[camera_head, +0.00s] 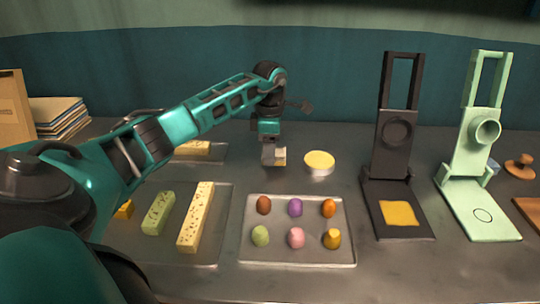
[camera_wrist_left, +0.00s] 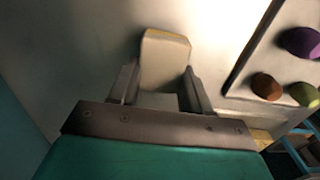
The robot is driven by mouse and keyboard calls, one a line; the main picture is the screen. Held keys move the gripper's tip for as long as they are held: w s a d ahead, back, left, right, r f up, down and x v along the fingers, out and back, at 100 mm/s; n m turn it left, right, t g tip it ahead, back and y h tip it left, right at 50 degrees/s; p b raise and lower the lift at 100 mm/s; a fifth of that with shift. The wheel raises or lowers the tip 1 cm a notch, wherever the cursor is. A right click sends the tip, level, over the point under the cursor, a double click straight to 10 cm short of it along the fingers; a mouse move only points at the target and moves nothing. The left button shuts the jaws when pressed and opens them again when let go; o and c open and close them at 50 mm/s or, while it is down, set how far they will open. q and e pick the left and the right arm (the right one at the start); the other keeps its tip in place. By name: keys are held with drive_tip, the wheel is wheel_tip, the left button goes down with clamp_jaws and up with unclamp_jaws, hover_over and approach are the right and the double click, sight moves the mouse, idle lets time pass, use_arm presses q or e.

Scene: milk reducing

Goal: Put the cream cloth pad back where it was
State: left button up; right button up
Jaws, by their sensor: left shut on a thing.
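The cream cloth pad (camera_head: 280,156) is a small pale block at the tip of my left gripper (camera_head: 272,160), left of a round dish in the head view. In the left wrist view the pad (camera_wrist_left: 165,52) sticks out beyond the two fingers, with a yellowish far edge. My left gripper is shut on it, one finger on each side. The near end of the pad is between the fingers. I cannot tell whether the pad touches the counter. My right gripper is not in view.
A round dish with yellow content (camera_head: 319,160) stands just right of the pad. A tray (camera_head: 298,200) of coloured lumps lies in front. A dark press (camera_head: 392,130) and a mint press (camera_head: 473,150) stand right. A board with long bars (camera_head: 218,222) lies front left.

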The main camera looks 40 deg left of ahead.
use_arm(q)
drive_tip(key=shift+f, duration=0.9)
drive_tip(key=o, duration=1.1)
drive_tip(key=shift+f, duration=0.15)
wheel_tip(320, 180, up, 12)
drive_tip(key=shift+p, duration=0.3)
